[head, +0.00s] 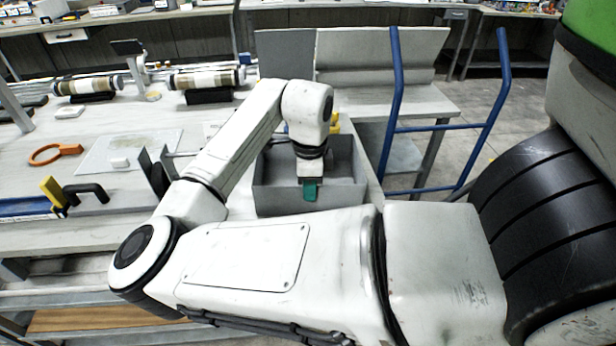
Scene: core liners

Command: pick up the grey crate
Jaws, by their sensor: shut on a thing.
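The grey crate (268,197) is an open box near the right end of the pale workbench, in the middle of the head view. My arm reaches over it from the front. My gripper (310,190) points down at the crate's near wall and is shut on it. A green part shows at the gripper's tip, against the outside of that wall. The crate looks level. Part of its inside and its left rim are hidden behind my arm, and I cannot tell whether its base touches the bench.
A blue tubular frame (393,110) stands just right of the crate. Core tubes on dark stands (207,80) lie at the back left. An orange ring-shaped tool (55,154), a white sheet (128,150) and a yellow-and-black clamp (62,192) lie on the left.

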